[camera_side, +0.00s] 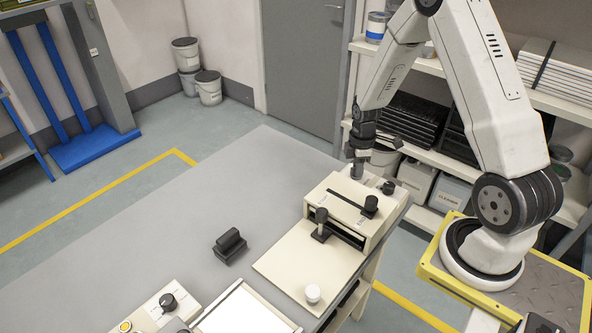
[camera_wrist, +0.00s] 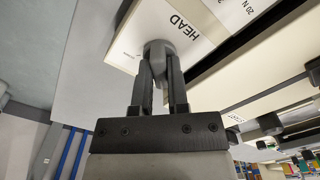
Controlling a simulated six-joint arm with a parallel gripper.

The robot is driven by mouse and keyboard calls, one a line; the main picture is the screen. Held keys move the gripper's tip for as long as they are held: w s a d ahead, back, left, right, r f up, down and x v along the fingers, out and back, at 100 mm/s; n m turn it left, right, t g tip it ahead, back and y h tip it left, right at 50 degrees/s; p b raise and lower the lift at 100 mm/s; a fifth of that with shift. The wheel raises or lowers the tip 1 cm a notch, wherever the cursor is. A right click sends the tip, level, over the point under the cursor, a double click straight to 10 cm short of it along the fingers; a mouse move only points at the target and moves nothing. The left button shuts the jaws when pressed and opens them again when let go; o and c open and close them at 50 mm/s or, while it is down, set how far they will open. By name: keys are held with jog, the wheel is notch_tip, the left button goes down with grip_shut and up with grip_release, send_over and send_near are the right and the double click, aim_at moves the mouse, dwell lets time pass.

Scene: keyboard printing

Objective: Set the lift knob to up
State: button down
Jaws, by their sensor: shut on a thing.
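A grey round knob (camera_wrist: 157,47) stands on the cream panel marked HEAD in the wrist view. It appears to be the lift knob, but the small print beside it is too small to read, so I cannot tell its setting. My gripper (camera_wrist: 160,68) is shut on this knob, one dark finger on each side. In the side view my gripper (camera_side: 357,165) points down at the far end of the cream printing machine (camera_side: 318,190). There the fingers and arm mostly hide the knob.
A second dark knob (camera_side: 388,187) sits close to the right of my gripper. A black block (camera_side: 229,246) lies on the grey table (camera_side: 180,225), whose middle is mostly clear.

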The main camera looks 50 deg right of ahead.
dwell(0.3)
jog(key=c, duration=0.6)
grip_release()
jog(key=shift+r, duration=0.2)
jog(key=shift+r, duration=3.75)
